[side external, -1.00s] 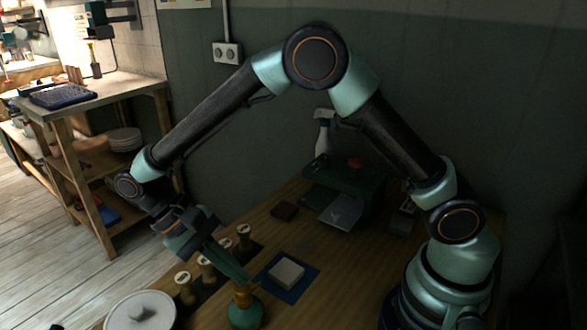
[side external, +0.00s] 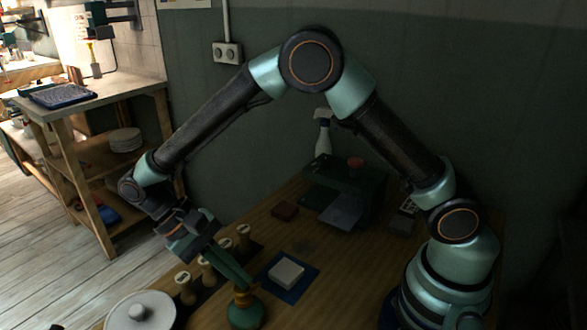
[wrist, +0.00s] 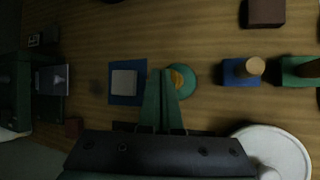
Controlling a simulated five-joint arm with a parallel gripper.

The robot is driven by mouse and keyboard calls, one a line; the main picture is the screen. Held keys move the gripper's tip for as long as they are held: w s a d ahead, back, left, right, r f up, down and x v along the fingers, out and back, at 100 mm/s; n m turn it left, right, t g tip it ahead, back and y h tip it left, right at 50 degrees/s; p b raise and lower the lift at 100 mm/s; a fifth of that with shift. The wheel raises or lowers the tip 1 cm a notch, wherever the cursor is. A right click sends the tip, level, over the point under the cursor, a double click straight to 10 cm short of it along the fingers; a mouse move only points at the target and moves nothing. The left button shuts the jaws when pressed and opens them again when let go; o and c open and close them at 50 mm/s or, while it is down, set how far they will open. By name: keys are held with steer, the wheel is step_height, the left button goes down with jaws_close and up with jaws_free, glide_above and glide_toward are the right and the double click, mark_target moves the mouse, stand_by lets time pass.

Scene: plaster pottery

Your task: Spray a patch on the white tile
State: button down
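The white tile (side external: 287,272) lies flat on a blue mat (side external: 304,286) on the wooden bench. The tile also shows in the wrist view (wrist: 123,83). A teal round bottle (side external: 246,314) with a gold neck stands upright left of and in front of the mat. In the wrist view the bottle (wrist: 187,84) is just right of my fingers, its gold part partly hidden behind the right finger. My gripper (side external: 248,286) reaches down with teal fingers ending by the gold neck. In the wrist view my fingers (wrist: 160,72) are close together; I cannot tell whether they touch.
Several wooden-handled stamps (side external: 207,268) stand in a row left of the tile. A white round lid with a knob (side external: 118,317) sits at the front left. Behind are a dark green box (side external: 362,183), a small reddish block (side external: 285,210) and a white spray bottle (side external: 323,140). Bench around the mat's right is clear.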

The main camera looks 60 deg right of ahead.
mark_target(238, 287)
steer(key=shift+f, duration=0.2)
stand_by(0.5)
steer(key=shift+r, duration=0.65)
steer(key=shift+r, duration=0.1)
steer(key=shift+r, duration=2.95)
steer(key=shift+a+f, duration=0.1)
steer(key=shift+f, duration=2.95)
steer(key=shift+f, duration=0.1)
stand_by(0.4)
